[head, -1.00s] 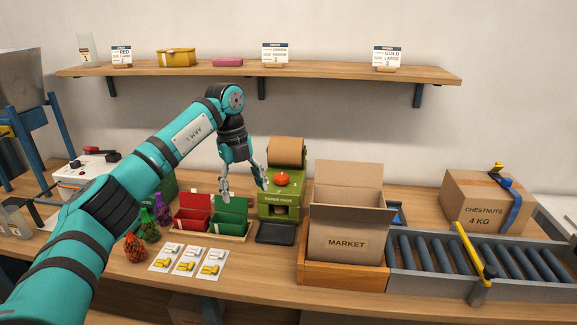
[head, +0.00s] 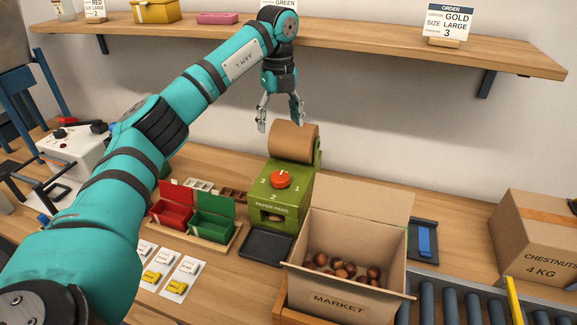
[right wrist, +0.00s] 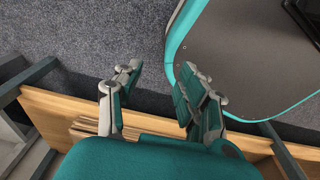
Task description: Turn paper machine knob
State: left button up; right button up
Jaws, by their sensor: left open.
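The green paper machine (head: 272,209) stands on the bench near the middle of the head view, with a brown paper roll (head: 294,142) at its back. Its red knob (head: 281,179) sits on the top face among the numbers 1, 2 and 3. My left gripper (head: 281,122) is open and empty, pointing down above the paper roll, behind and above the knob and apart from it. My right gripper (right wrist: 162,103) shows in the right wrist view, its fingers spread with nothing between them, over the grey floor by a wooden edge.
An open MARKET box (head: 345,240) holding several chestnuts stands right of the machine. A black tray (head: 266,246) lies in front of it. Red and green bins (head: 213,228) stand to its left. The shelf (head: 340,41) runs above, close behind my left arm.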

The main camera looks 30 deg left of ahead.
aim_at(280, 176)
pick_arm(q)
jog(key=f+p, duration=0.1)
jog(key=f, duration=0.4)
jog(key=f+p, duration=0.1)
jog(key=f, duration=0.4)
jog(key=f+p, duration=0.1)
jog(key=f, duration=0.4)
jog(key=shift+s+f, duration=0.2)
jog(key=shift+s, duration=0.1)
jog(key=shift+f, duration=0.8)
pick_arm(e)
jog(key=s+r, duration=0.2)
jog(key=r, duration=0.1)
jog(key=shift+s, duration=0.25)
pick_arm(q)
jog(key=shift+c, duration=0.4)
jog(key=c, duration=1.1)
pick_arm(e)
jog(key=shift+w, duration=0.15)
